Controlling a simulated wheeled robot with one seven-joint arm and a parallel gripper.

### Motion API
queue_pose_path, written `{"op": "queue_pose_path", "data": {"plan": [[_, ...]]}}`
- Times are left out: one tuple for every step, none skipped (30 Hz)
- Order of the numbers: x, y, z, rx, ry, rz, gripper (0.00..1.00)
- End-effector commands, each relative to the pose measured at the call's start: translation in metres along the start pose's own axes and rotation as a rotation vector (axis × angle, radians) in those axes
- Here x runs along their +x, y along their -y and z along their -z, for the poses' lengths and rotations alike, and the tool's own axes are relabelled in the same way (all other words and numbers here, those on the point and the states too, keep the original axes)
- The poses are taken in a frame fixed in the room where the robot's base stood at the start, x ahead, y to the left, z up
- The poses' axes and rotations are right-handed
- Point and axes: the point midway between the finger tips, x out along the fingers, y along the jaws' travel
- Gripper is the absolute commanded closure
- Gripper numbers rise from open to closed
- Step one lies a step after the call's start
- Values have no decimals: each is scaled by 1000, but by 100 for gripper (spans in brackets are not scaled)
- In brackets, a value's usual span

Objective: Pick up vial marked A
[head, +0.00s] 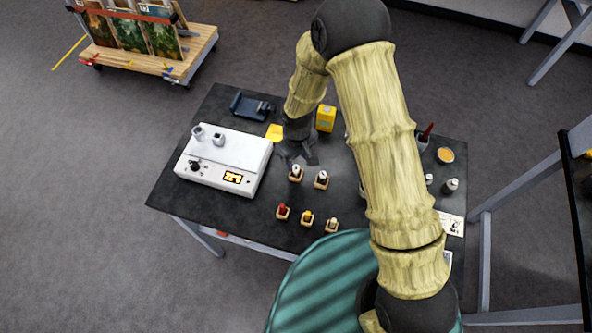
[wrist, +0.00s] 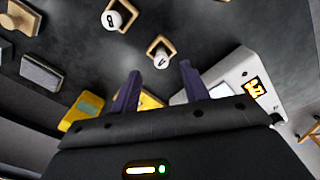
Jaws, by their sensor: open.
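The vial marked A (wrist: 161,61) has a white cap and stands in a small wooden holder on the dark table. In the head view, vial A (head: 295,172) stands just in front of my gripper (head: 299,156). In the wrist view my gripper (wrist: 160,76) is open and empty, with its two dark fingers pointing towards vial A, which shows between and just beyond the fingertips. Vial B (wrist: 111,20) stands in a similar holder beside it, to the right in the head view (head: 321,178).
A white device (head: 225,160) with a lit yellow display stands left of the vials. Several small holders with red, orange and other caps (head: 307,217) stand nearer the front edge. A yellow box (head: 325,118) stands behind the vials. A teal round surface (head: 315,285) is in front of the table.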

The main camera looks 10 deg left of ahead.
Motion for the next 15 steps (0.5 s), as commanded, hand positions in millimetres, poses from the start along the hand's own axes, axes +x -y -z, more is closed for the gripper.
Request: {"op": "queue_pose_path", "data": {"plan": [[0,0,0,0,0,0,55],[0,0,0,0,0,0,55],[0,0,0,0,0,0,55],[0,0,0,0,0,0,55],[0,0,0,0,0,0,55],[1,0,0,0,1,0,55],[2,0,0,0,2,0,55],[4,0,0,0,2,0,55],[6,1,0,0,3,1,55],[9,1,1,-1,3,1,55],[11,1,1,-1,2,1,55],[15,2,1,-1,4,1,55],[18,2,1,-1,4,1,55],[21,2,1,0,3,1,55],[25,2,2,0,3,1,55]]}}
